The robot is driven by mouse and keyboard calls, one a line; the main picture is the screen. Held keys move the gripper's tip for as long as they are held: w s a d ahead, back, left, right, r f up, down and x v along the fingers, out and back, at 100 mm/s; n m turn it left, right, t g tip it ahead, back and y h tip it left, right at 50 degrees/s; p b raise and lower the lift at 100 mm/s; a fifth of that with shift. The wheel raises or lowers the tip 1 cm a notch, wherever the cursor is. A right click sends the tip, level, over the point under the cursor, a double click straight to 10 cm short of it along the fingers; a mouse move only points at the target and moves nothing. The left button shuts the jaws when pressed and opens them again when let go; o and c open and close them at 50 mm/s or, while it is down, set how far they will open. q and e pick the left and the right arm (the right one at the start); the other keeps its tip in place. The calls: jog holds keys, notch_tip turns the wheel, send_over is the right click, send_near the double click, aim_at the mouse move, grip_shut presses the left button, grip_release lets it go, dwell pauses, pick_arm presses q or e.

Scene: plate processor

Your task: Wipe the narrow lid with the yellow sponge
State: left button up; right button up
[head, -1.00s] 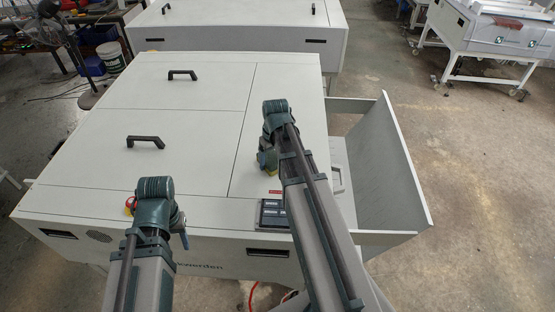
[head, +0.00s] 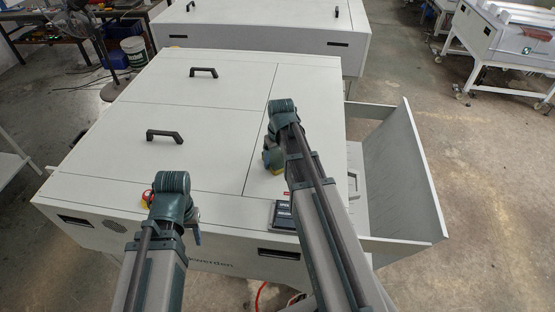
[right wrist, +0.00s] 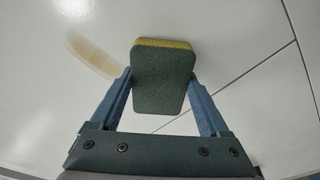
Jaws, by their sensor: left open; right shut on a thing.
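The narrow lid (head: 313,100) is the long pale panel on the right side of the machine top, split by a seam from the wider panels. My right gripper (head: 272,160) is over its left part, near the seam. In the right wrist view my right gripper (right wrist: 163,95) is shut on the sponge (right wrist: 163,85), which is dark green with a yellow layer at its far edge. A faint brownish smear (right wrist: 90,55) shows on the pale surface, left of the sponge. I cannot tell whether the sponge touches the lid. My left gripper (head: 196,234) is open near the machine's front edge.
Two black handles (head: 164,136) (head: 203,72) stand up from the wider panels. A red emergency button (head: 146,198) and a dark control panel (head: 284,214) sit near the front edge. A pale side tray (head: 410,170) with a tall wall stands on the right.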

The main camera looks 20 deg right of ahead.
jog(key=shift+w+d, duration=0.65)
jog(key=shift+w, duration=0.35)
jog(key=shift+d, duration=0.15)
jog(key=shift+s+d, duration=0.5)
jog(key=shift+d, duration=0.25)
jog(key=shift+s+d, duration=0.5)
jog(key=shift+d, duration=0.3)
jog(key=shift+d, duration=0.1)
jog(key=shift+s+d, duration=0.45)
jog(key=shift+d, duration=0.25)
jog(key=shift+s+d, duration=0.45)
jog(key=shift+d, duration=0.25)
